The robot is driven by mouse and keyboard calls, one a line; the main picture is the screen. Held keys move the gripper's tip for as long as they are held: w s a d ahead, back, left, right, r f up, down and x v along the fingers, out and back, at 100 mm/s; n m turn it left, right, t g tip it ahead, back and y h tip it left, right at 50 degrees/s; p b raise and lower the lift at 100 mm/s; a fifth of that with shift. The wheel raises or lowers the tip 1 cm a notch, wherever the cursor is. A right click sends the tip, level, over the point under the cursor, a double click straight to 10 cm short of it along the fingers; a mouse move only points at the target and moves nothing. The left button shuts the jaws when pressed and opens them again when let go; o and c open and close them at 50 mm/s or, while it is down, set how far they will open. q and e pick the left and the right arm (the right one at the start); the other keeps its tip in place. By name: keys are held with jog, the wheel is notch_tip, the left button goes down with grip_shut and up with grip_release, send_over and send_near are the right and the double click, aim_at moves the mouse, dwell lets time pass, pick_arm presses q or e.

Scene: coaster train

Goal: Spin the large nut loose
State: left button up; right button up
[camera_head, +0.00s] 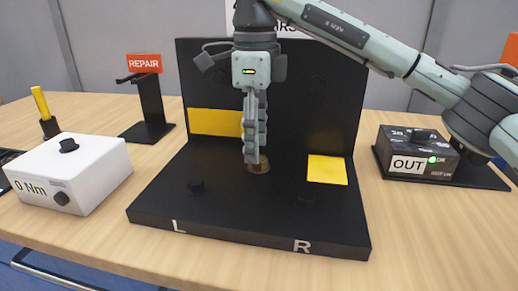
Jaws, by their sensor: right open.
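The large nut (259,167) looks brass-brown and sits on the base of the black fixture (240,225), between and behind the L and R marks. My right gripper (251,160) points straight down over it, with its fingertips at or just above the nut. The fingers are seen edge-on and cover part of the nut, so I cannot tell if they touch it. My left gripper is not in view.
Black knobs (196,187) stand on the fixture base. Yellow panels (327,169) are on the fixture. A white 0 Nm box (70,170) stands left, a REPAIR stand (150,105) behind it. A black OUT box (415,152) stands right.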

jog(key=shift+f, duration=1.25)
grip_shut()
